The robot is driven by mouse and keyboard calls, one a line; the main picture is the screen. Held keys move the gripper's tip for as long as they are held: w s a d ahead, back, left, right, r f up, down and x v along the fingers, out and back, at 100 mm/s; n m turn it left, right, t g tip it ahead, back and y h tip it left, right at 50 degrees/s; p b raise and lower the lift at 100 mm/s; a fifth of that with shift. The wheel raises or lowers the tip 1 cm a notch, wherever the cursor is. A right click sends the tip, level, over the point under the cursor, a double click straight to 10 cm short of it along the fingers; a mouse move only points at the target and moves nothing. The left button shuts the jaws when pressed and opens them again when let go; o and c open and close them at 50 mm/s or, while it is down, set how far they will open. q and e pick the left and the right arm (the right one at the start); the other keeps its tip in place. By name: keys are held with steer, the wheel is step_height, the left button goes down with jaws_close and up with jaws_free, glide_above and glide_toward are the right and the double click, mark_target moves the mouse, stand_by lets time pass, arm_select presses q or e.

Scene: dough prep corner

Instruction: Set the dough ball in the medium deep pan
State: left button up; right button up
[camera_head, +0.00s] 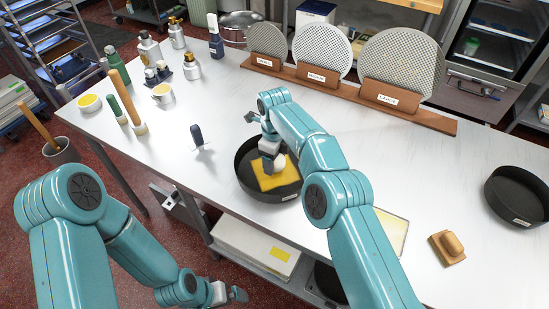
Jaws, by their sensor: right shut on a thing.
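A dark deep round pan (247,185) stands near the front edge of the white table, with a yellow square sheet (282,180) in it. My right gripper (271,163) points down inside the pan and is shut on the pale dough ball (279,163), which is partly hidden by the fingers. The ball is at or just above the yellow sheet; I cannot tell if it touches. My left gripper (238,295) hangs low, in front of the table and below its top, apart from the dough; its jaw gap is unclear.
Another dark pan (518,200) stands at the right edge. Three perforated discs stand in a labelled wooden rack (390,108) behind the pan. Bottles, brushes and small cups crowd the table's left. A dark-handled scraper (197,138) stands left of the pan; a wooden block (448,247) lies front right.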

steer(key=shift+f+b, duration=0.55)
steer(key=shift+f, duration=0.45)
stand_by(0.3)
steer(key=o, duration=1.2)
steer(key=shift+r, duration=0.1)
